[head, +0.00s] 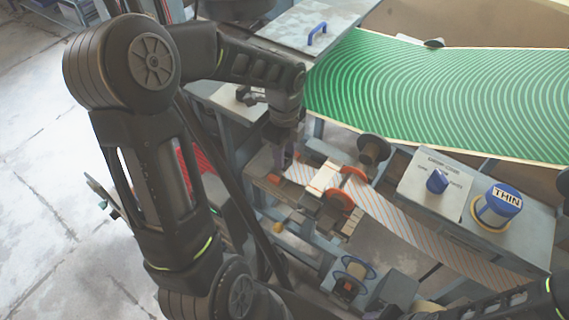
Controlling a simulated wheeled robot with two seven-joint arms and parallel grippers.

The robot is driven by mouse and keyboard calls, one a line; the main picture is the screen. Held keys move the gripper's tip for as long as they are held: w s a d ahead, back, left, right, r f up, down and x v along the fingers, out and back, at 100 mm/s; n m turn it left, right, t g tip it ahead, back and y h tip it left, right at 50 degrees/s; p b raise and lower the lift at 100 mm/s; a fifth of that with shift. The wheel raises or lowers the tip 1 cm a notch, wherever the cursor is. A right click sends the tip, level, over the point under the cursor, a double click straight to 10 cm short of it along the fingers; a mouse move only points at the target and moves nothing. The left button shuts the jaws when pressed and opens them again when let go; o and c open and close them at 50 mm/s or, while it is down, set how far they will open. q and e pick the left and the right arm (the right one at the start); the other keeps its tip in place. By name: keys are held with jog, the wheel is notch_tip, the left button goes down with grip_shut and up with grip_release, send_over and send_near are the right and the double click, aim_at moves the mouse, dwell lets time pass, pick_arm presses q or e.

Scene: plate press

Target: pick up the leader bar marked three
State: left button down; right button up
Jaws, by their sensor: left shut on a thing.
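My left gripper (285,150) points down over the left end of the small press bench in the head view. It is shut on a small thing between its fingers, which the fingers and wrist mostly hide. No mark of three can be read, so I cannot tell whether it is the leader bar. A pale strip with orange slanted stripes (400,224) runs from just right of the gripper, through a clamp with orange knobs (340,196), to the lower right. My right arm crosses the bottom right corner; its gripper is out of view.
A green striped sheet (440,95) fills the upper right. A grey panel with a blue handle (317,33) is behind my left wrist. A control box (430,187) and a blue knob marked THIN (502,199) stand to the right. Open floor (45,190) shows at left.

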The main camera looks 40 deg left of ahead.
pick_arm(q)
jog(key=shift+r, duration=0.1)
dwell(0.3)
notch_tip(320, 180, up, 10)
jog(key=b, duration=0.1)
dwell(1.0)
